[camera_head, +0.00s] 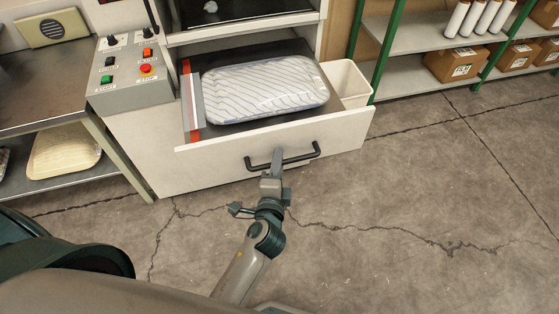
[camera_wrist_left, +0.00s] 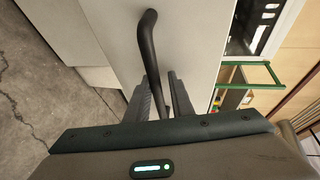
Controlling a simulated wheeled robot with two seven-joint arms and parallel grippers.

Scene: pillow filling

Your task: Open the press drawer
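The press drawer (camera_head: 225,150) is pulled out from the press, with a light front panel. A black bar handle (camera_head: 300,158) runs across its front. Inside lies a white striped pillow (camera_head: 265,88) on a dark plate. My left gripper (camera_head: 278,158) is at the handle, near its middle. In the left wrist view the handle (camera_wrist_left: 149,45) passes between the two fingers of my left gripper (camera_wrist_left: 163,90), which are close around it. The exact finger contact is partly hidden. My right gripper is in neither view.
A control box (camera_head: 130,75) with coloured buttons stands left of the drawer, beside a metal table (camera_head: 45,85). A pale bin (camera_head: 350,83) stands behind the drawer's right end. Green-framed shelves (camera_head: 405,75) hold boxes and rolls. The floor in front is clear.

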